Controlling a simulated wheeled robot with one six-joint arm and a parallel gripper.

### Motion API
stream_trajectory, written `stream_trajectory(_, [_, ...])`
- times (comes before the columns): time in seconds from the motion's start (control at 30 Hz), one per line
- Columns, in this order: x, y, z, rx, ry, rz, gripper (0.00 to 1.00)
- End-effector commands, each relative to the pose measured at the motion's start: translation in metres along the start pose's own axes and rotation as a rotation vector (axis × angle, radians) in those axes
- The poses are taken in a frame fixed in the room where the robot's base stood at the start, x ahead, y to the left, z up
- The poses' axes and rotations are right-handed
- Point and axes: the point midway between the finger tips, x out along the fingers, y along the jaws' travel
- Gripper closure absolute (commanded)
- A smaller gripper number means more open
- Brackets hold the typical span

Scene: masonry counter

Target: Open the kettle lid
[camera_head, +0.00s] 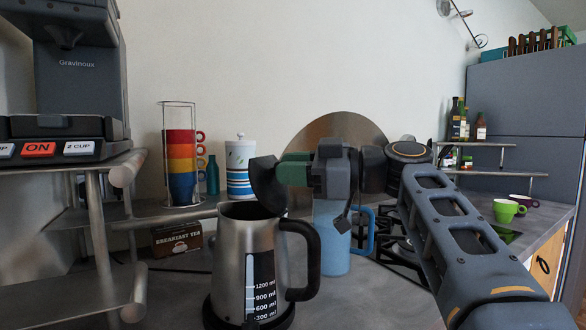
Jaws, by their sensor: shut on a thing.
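The kettle (232,252) is a steel jug with a black handle on its right and a millilitre scale on its side. It stands upright on a dark base on the counter. Its dark lid (265,187) is tilted up steeply above the right part of the rim, and the top looks open on the left. My gripper (285,171) comes in from the right with green finger pads and is shut on the lid. The exact contact is partly hidden by the lid, and I cannot tell whether the lid touches the rim.
A blue mug (331,240) stands close behind the kettle handle. A coffee machine (75,90) on a metal rack fills the left. Stacked coloured cups (180,165), a white canister (238,165) and a tea box (177,240) stand behind. A hob (395,240) lies behind my arm.

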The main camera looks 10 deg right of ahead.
Motion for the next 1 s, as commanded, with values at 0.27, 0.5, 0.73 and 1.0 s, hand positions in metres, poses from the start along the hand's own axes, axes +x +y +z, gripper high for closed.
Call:
stream_trajectory(0.27, [0.0008,0.0002,0.0082,0.012,-0.012,-0.007,1.0])
stream_trajectory(0.5, [0.0009,0.0001,0.0084,0.013,-0.012,-0.008,1.0])
stream_trajectory(0.73, [0.0008,0.0002,0.0085,0.013,-0.012,-0.008,1.0])
stream_trajectory(1.0, [0.0005,0.0001,0.0056,0.008,-0.008,-0.005,0.56])
